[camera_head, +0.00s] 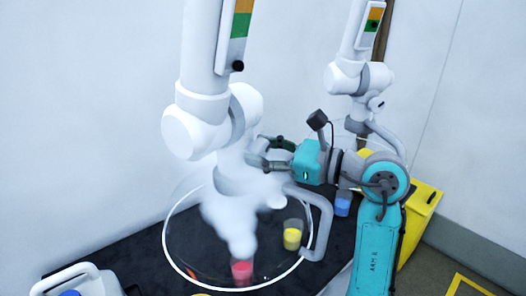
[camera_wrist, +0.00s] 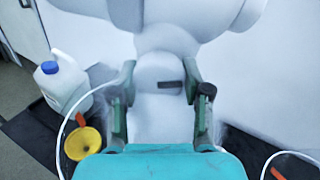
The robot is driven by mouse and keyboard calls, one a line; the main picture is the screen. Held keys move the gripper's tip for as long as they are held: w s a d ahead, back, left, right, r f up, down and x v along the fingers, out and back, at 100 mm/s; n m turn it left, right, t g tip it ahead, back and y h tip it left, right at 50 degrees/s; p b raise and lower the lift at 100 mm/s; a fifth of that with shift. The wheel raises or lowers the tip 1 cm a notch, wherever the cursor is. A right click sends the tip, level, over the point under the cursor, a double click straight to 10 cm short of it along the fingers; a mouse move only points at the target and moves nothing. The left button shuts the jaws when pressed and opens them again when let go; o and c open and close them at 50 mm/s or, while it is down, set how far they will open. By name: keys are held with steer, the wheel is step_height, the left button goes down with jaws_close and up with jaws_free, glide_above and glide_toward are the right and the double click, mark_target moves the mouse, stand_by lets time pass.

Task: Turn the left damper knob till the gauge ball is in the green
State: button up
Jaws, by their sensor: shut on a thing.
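The left white duct (camera_head: 195,130) carries a gauge (camera_head: 239,28) with an orange band above green and a pale part below. Its dark gauge ball (camera_head: 238,66) sits at the bottom, below the green. My gripper (camera_head: 264,152) reaches in from the right, against the lower part of this duct. In the wrist view, the white damper knob (camera_wrist: 160,82), with a dark slot mark, is between my two fingers (camera_wrist: 160,95), and they are shut on it. The knob is not clear in the head view.
White vapour (camera_head: 232,215) hangs under the left clear hood with a white rim (camera_head: 167,240). Red (camera_head: 242,272), yellow (camera_head: 292,238) and blue (camera_head: 342,205) beakers stand on the black bench. A second duct (camera_head: 345,78) with its own gauge (camera_head: 371,22) stands behind. A white jug (camera_wrist: 62,88) and yellow funnel (camera_wrist: 83,143) are at left.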

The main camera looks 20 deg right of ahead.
steer(key=shift+n, duration=0.5)
steer(key=o, duration=1.2)
steer(key=shift+c, duration=0.2)
steer(key=v, duration=1.2)
